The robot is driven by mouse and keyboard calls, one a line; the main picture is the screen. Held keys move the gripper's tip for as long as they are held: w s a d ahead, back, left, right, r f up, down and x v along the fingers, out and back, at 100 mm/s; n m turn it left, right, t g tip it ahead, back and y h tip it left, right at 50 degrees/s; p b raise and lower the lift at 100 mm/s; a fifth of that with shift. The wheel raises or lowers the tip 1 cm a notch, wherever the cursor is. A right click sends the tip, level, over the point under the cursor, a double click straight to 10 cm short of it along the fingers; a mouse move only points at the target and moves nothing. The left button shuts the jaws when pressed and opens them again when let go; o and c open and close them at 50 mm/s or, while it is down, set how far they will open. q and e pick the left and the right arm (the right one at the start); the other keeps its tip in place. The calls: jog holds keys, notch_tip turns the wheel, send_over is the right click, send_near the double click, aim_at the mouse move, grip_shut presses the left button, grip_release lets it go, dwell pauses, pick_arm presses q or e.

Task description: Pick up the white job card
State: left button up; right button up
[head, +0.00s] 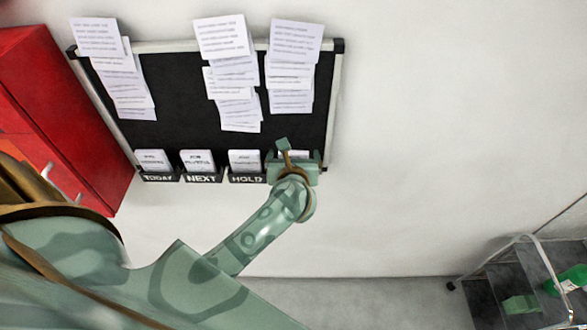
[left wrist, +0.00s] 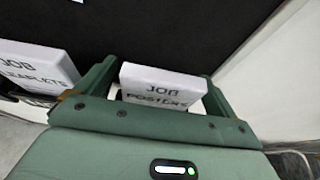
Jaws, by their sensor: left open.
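The white job card (left wrist: 165,88), printed JOB POSTERS, stands upright in front of the black board in the left wrist view. My left gripper (left wrist: 158,82) is open, with one green finger on each side of the card. I cannot tell whether either finger touches it. In the head view, my left gripper (head: 293,158) is at the board's lower right corner and covers most of that card and its holder. My right gripper is in neither view.
Other white cards (head: 197,160) stand in labelled pockets along the board's lower edge. A JOB LEAFLETS card (left wrist: 35,66) is close to the left finger. Paper sheets (head: 222,38) hang above. A red cabinet (head: 75,110) stands left; a step unit (head: 500,290) is lower right.

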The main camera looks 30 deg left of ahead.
pick_arm(q)
jog(key=shift+w+a+f, duration=0.2)
jog(key=shift+w, duration=0.2)
jog(key=shift+s+d+r, duration=0.1)
jog(key=shift+s, duration=0.05)
jog(key=c, duration=1.1)
jog(key=shift+o, duration=0.2)
